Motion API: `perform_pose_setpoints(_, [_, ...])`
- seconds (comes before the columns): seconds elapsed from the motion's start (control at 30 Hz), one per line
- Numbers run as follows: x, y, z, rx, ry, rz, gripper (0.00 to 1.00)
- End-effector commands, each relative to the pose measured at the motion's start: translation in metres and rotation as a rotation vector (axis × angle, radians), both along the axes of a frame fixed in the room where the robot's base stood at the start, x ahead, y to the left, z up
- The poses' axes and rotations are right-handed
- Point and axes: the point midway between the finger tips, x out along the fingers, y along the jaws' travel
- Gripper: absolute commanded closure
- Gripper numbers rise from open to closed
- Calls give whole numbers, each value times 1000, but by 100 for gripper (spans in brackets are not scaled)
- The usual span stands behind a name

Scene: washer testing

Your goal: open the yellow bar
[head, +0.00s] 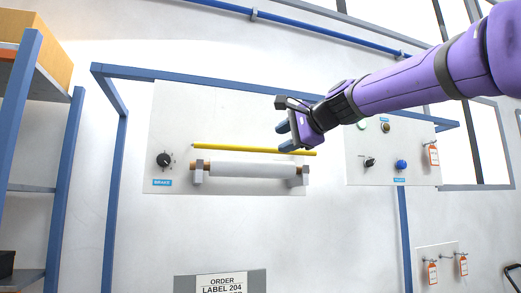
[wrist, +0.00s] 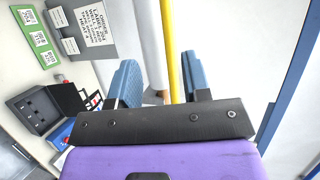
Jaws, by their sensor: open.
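In the wrist view the yellow bar (wrist: 172,50) runs up and down between the two blue fingertips of my gripper (wrist: 160,78). The fingers are apart, with space on both sides of the bar. I cannot tell how far the bar is in depth.
A black knob (head: 164,160) sits left of the bar. A second panel (head: 380,170) with knobs, a blue button and an orange tag is at right. Blue frame posts (head: 115,190) stand around the panels. A shelf (head: 30,150) is at far left.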

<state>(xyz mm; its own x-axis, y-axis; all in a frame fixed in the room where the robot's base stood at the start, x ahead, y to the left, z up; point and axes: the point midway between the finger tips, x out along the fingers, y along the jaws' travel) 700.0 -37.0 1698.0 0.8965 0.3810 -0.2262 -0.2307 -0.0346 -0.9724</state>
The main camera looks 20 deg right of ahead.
Motion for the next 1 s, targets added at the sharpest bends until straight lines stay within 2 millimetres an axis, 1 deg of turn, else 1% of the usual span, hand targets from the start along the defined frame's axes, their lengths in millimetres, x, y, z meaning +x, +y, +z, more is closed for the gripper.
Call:
perform_pose_setpoints(0.03, [4,-1,5,20,-6,-5,56])
perform_pose_setpoints(0.1, [8,0,8,37,-8,-8,56])
perform_pose_setpoints(0.27, [22,6,5,38,-7,-6,56])
perform_pose_setpoints(0.5, [60,22,-5,36,-7,-5,56])
perform_pose_setpoints(0.7, [86,34,-10,34,-9,-5,56])
perform_pose_setpoints(0.8, [95,37,-12,34,-10,-6,56])
perform_pose_setpoints(1.0, [102,41,-13,34,-11,-6,56])
